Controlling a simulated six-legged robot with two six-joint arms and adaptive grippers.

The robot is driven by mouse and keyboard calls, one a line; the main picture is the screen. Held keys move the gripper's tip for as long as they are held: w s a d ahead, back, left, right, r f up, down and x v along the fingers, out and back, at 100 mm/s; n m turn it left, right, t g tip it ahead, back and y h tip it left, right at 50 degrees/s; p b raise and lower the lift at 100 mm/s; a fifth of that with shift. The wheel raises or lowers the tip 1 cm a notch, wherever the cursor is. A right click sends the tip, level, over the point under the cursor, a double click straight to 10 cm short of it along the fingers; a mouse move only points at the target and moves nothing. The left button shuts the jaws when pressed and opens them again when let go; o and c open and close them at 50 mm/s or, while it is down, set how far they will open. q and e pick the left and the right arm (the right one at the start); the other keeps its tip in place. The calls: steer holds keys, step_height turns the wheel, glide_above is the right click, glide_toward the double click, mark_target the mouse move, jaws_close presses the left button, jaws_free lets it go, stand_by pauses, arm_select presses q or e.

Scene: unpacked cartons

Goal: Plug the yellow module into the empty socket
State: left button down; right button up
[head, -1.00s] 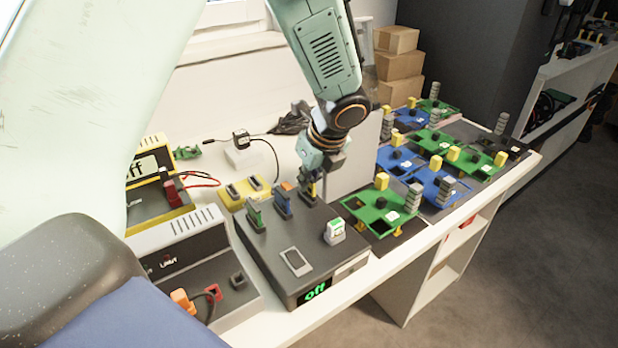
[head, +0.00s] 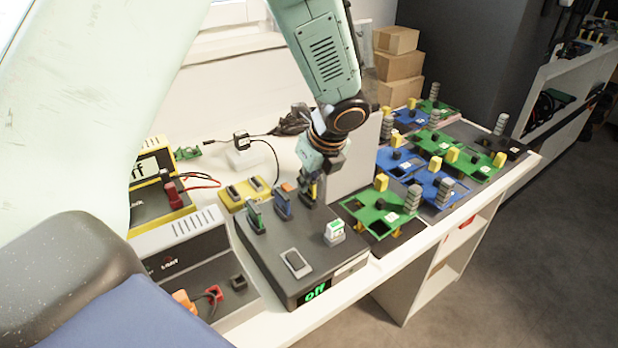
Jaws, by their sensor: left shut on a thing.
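My left gripper (head: 312,188) reaches down from above, at the back right of a dark grey box (head: 272,258). It is shut on the yellow module (head: 314,192), of which only a small part shows between the fingers. The module is at or just above the box top; I cannot tell whether it is seated. The empty socket is not visible, probably hidden under the gripper. A green module (head: 255,216) and a blue module (head: 283,204) stand upright in the box, left of the gripper. My right gripper is not seen.
A rocker switch (head: 296,262) and a white-green part (head: 334,232) sit on the box top. A yellow tray (head: 233,203) lies behind it. Green and blue boards (head: 370,213) fill the bench at right. Cables and a meter (head: 152,172) stand at left.

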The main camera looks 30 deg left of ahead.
arm_select(q)
steer(key=shift+p, duration=0.4)
stand_by(0.3)
steer(key=shift+f, duration=0.35)
stand_by(0.6)
steer(key=shift+p, duration=0.35)
stand_by(0.5)
steer(key=shift+f, duration=0.3)
stand_by(0.4)
steer(key=c, duration=1.4)
jaws_free()
steer(key=shift+r, duration=0.1)
steer(key=v, duration=1.2)
steer(key=shift+s+d, duration=0.1)
